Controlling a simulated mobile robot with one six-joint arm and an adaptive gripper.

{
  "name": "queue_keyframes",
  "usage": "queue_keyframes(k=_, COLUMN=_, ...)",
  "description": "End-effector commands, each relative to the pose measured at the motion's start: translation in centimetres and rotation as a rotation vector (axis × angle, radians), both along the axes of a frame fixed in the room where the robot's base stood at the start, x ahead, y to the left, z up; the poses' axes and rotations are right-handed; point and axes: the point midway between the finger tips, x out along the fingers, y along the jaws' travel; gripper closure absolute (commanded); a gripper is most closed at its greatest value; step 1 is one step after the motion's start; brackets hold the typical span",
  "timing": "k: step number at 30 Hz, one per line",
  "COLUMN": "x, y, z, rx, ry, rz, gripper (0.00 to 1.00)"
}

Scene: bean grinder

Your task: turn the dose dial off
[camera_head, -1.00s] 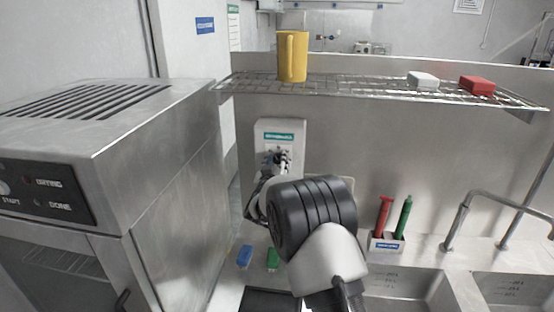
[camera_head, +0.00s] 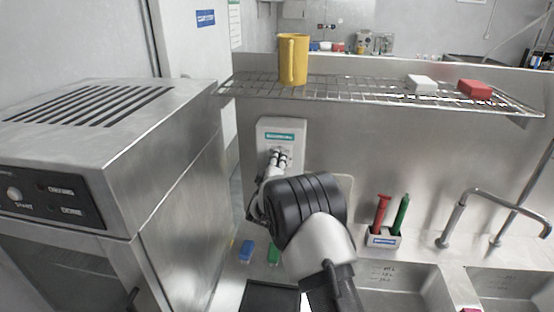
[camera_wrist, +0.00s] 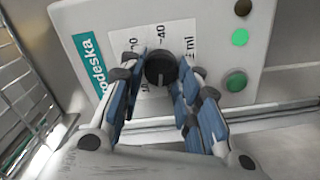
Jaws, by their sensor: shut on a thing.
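The bean grinder (camera_head: 297,127) is a pale box with a green label, standing against the steel back panel. In the wrist view its front (camera_wrist: 215,20) fills the top, tilted, with a printed scale plate. The black round dose dial (camera_wrist: 161,68) sits on that plate, its lower side near the fingertips. My gripper (camera_wrist: 163,78) has its blue-padded fingers on either side of the dial and is shut on it. In the head view my gripper (camera_head: 276,158) reaches the grinder's front, and the dial is hidden there.
A green lamp (camera_wrist: 239,37) and a green button (camera_wrist: 236,81) are beside the dial. A wire shelf (camera_head: 350,91) with a yellow mug (camera_head: 293,60) hangs above. A steel oven (camera_head: 80,150) stands left, sinks (camera_head: 400,285) right. Blue (camera_head: 246,251) and green (camera_head: 274,253) blocks lie below.

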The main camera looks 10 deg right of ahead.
Motion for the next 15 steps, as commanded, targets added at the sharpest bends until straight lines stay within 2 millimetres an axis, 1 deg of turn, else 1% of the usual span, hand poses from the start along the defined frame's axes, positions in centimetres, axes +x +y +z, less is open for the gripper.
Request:
queue_keyframes(k=6, x=0.01, y=0.01, z=0.08, rx=-0.168, ry=0.054, rz=0.0, gripper=0.93)
queue_keyframes(k=15, x=0.01, y=0.01, z=-0.01, rx=-0.321, ry=0.102, rz=-0.001, gripper=0.93)
